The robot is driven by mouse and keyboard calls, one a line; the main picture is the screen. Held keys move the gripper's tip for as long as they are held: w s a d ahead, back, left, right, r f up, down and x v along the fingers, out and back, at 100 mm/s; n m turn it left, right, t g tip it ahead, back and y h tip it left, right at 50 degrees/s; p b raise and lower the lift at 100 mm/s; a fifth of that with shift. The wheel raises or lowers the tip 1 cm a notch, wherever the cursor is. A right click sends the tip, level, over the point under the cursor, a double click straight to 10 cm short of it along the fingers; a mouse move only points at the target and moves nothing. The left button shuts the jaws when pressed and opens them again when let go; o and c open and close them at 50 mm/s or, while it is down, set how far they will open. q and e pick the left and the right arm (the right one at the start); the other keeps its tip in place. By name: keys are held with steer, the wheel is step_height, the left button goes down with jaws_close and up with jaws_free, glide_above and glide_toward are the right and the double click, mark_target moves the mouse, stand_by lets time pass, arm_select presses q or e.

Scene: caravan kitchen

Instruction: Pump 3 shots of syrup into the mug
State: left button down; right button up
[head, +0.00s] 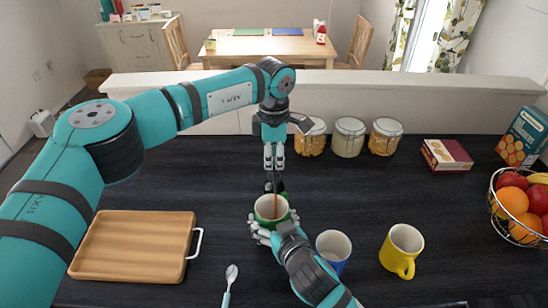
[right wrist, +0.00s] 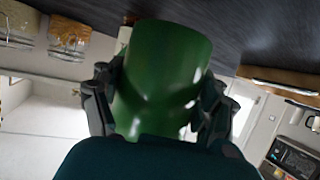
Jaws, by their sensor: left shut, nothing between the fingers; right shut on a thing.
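A green mug (head: 262,222) stands upright, open end up, in the middle of the dark counter. My right gripper (head: 277,230) is shut around its sides; the mug also fills the right wrist view (right wrist: 160,75). My left gripper (head: 274,160) is shut and empty, pointing down just behind and above the mug. Below its fingertips is a dark object (head: 270,187), probably the top of the syrup bottle, mostly hidden by gripper and mug. A thin brown line (head: 275,207) runs down into the mug; I cannot tell whether it is syrup or part of the pump.
A blue mug (head: 333,249) and a yellow mug (head: 401,250) stand to the right. A wooden tray (head: 130,245) and a spoon (head: 229,283) lie left. Jars (head: 348,137), a small box (head: 446,155), a cracker box (head: 522,137) and a fruit basket (head: 517,232) line the back and right.

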arm_select(q)
steer(key=shift+s+f, duration=0.1)
steer(key=shift+f, duration=0.1)
steer(key=shift+r, duration=3.6)
step_height(320, 180, up, 4)
steer(key=shift+f, duration=2.95)
steer(key=shift+f, duration=0.15)
